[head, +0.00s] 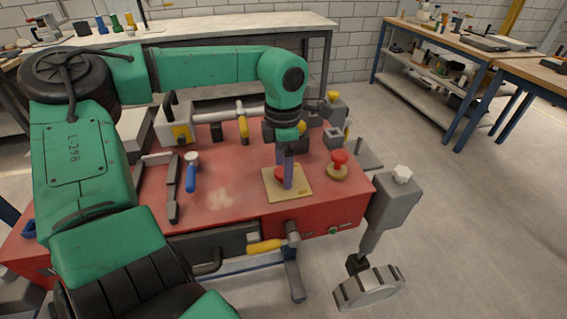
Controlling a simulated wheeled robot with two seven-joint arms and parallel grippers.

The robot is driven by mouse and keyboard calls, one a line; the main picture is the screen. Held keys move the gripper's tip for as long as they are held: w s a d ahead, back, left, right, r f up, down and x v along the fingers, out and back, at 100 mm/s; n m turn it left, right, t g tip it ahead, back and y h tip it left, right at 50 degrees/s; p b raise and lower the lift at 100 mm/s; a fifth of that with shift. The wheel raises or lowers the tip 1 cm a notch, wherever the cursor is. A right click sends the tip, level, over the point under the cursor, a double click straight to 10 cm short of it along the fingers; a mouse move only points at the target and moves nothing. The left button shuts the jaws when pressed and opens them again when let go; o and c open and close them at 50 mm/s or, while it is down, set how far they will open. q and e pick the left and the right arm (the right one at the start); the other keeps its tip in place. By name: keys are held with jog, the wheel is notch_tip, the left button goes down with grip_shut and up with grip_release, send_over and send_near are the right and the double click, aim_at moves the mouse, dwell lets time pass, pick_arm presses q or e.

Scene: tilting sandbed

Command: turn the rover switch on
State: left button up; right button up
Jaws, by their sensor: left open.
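The rover has a red top deck (230,205) and a grey wheel (370,288) on a leg at its right. A square tan plate (302,193) lies on the deck with a red part (280,174) on it, partly hidden by my fingers. Which part is the rover switch I cannot tell for certain. My left gripper (286,182) points down over the tan plate, open, its fingers at the red part. Whether they touch it I cannot tell. My right gripper is not in view.
A red knob (339,160) on a round base stands right of the plate. Grey and yellow fittings line the deck's back. Benches (480,42) stand behind, with open floor at right.

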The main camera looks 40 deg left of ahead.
pick_arm(q)
grip_shut()
jog(key=shift+m, duration=0.4)
jog(key=m, duration=0.8)
jog(key=shift+r, duration=0.1)
jog(key=m, duration=0.4)
jog(key=shift+m, duration=2.6)
